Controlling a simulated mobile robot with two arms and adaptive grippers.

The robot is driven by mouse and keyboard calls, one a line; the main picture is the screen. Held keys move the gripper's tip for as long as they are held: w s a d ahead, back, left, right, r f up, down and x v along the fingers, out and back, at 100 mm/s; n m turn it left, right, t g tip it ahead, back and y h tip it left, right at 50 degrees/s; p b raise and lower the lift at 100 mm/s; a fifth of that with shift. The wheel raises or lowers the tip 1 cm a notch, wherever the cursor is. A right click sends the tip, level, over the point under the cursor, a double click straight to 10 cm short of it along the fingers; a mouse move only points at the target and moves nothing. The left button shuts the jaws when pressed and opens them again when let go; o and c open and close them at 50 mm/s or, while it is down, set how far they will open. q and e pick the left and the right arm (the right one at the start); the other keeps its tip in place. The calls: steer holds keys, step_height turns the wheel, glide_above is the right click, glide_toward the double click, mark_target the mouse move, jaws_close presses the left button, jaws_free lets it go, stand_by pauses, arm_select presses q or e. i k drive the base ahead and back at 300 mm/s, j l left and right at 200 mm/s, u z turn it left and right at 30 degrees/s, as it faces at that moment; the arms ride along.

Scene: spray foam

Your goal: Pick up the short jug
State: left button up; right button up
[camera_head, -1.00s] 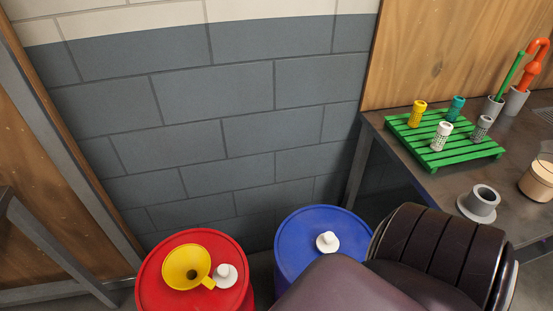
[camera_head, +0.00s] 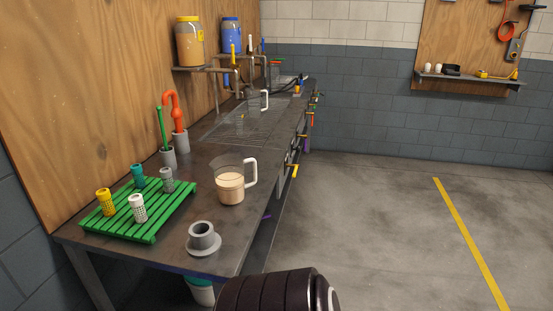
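A clear jug (camera_head: 230,187) with a white handle on its right and beige content stands upright on the near part of the long dark workbench (camera_head: 215,150). A taller-looking clear jug (camera_head: 248,118), also with a white handle, stands farther back by the metal grating. Another vessel (camera_head: 276,72) near the far end is too small to make out. I cannot tell for certain which jug is the short one. Neither of my grippers is in view; only a dark part of my own arm shows at the bottom edge.
A green slatted rack (camera_head: 155,226) with several small perforated cylinders is left of the near jug. A grey flanged cup (camera_head: 203,238) stands in front of it. Grey holders (camera_head: 168,157) with green and orange tools stand behind. The floor right of the bench is clear.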

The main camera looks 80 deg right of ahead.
mark_target(229, 171)
steer(key=z, duration=1.9)
steer(key=u, duration=2.25)
steer(key=z, duration=2.75)
